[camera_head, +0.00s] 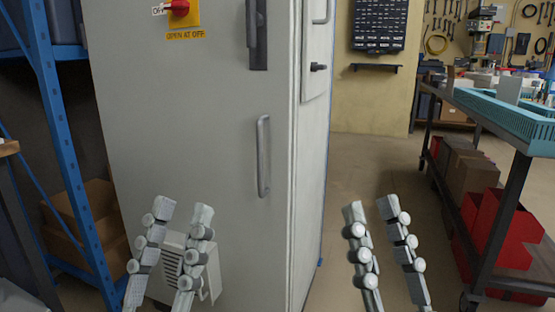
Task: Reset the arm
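My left gripper (182,214) points upward at the lower left of the head view, in front of the grey cabinet. Its two jointed fingers stand apart with nothing between them. My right gripper (371,211) points upward at the lower middle right, in front of the bare floor. Its two fingers also stand apart and hold nothing. The grippers' bases lie below the picture's edge. The tall grey cabinet (190,110) has its door shut. It carries a vertical handle (263,156) and a red rotary switch on a yellow plate (180,13).
A blue shelf rack (62,130) with cardboard boxes (88,225) stands at the left. A workbench (500,128) with a teal tray (505,112) stands at the right, red bins (492,225) below it. The floor (375,165) between cabinet and bench is clear.

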